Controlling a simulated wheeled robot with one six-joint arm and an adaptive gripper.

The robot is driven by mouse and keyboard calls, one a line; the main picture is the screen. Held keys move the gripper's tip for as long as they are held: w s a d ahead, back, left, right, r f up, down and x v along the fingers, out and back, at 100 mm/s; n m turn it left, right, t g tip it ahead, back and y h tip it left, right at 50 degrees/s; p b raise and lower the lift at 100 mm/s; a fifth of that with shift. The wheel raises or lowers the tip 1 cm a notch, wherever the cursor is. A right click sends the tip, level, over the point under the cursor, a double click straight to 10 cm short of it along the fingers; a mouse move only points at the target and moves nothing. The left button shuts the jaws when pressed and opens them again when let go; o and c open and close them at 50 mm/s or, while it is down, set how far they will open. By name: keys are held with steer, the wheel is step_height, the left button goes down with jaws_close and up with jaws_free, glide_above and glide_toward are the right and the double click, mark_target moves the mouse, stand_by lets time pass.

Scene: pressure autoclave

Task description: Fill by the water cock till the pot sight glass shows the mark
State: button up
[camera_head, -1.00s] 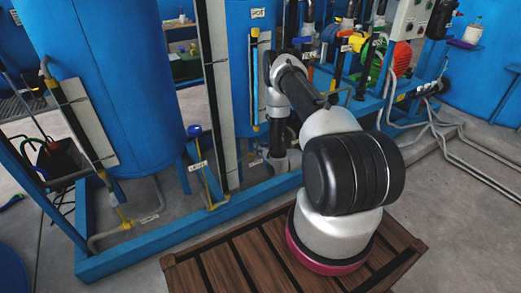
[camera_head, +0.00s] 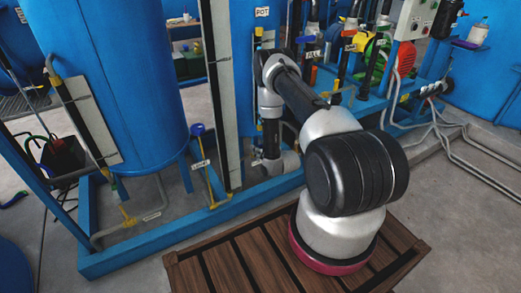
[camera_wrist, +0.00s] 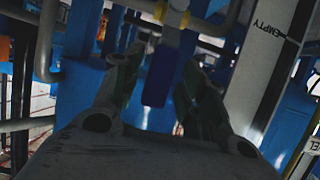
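The blue pot (camera_head: 239,75) stands behind my arm in the head view, with a POT label near its top. Its sight glass is partly hidden by my arm, and I cannot read a water level. A FILL label (camera_head: 313,54) hangs among the pipes to the right of the pot. In the wrist view my gripper (camera_wrist: 162,88) is open, its two fingers apart. A blue lever handle (camera_wrist: 160,72) shows between or just beyond the fingers; contact is not clear. I cannot tell for sure that it is the water cock. The head view does not show my fingertips clearly.
A white board marked EMPTY (camera_wrist: 265,45) is close on the right in the wrist view, with pipes around. A large blue tank (camera_head: 120,80) and a blue-handled valve (camera_head: 197,130) stand left. A wooden slatted platform (camera_head: 235,262) lies in front of the blue frame.

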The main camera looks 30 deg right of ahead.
steer(key=v, duration=1.2)
stand_by(1.0)
